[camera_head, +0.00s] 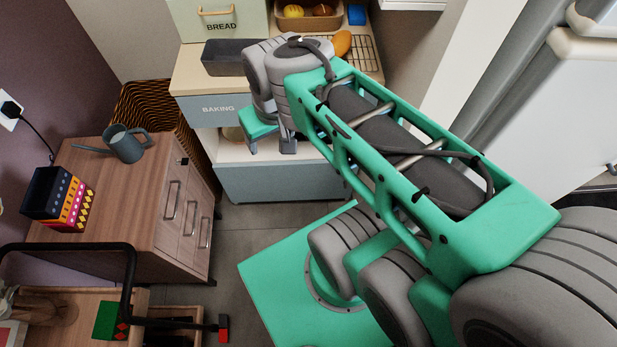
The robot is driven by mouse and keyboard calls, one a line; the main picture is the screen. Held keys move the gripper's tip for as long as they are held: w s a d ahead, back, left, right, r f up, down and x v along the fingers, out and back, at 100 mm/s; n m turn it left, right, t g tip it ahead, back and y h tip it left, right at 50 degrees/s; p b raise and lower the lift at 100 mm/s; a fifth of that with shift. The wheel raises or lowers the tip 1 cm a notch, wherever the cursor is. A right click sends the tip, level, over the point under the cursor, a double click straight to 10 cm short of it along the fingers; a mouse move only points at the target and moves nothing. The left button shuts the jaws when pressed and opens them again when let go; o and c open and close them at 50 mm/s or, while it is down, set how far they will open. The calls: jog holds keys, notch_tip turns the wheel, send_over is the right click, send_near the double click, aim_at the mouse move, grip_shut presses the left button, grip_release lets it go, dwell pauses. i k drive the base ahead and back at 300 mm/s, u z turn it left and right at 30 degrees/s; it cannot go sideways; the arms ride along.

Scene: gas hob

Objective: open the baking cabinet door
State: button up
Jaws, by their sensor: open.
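The baking cabinet is a pale unit with blue-grey fronts at the top centre. Its front panel marked BAKING (212,109) is below the wooden top, and its right part is hidden behind my gripper and wrist. Below that panel a pale open compartment (235,152) shows, with a small round item partly visible inside. My gripper (270,148) points down in front of this compartment, right of the BAKING lettering. Its jaws are apart with nothing seen between them. I cannot tell whether it touches the panel.
A lower blue-grey front (275,184) closes the unit's base. A dark loaf tin (222,57) and a green BREAD box (219,27) stand on top. A wooden drawer cabinet (120,195) with a watering can (126,146) is at left.

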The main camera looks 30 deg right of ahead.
aim_at(252, 183)
jog(key=z, duration=1.2)
jog(key=k, duration=1.05)
jog(key=u, duration=1.7)
jog(key=i, duration=0.5)
jog(key=u, duration=0.05)
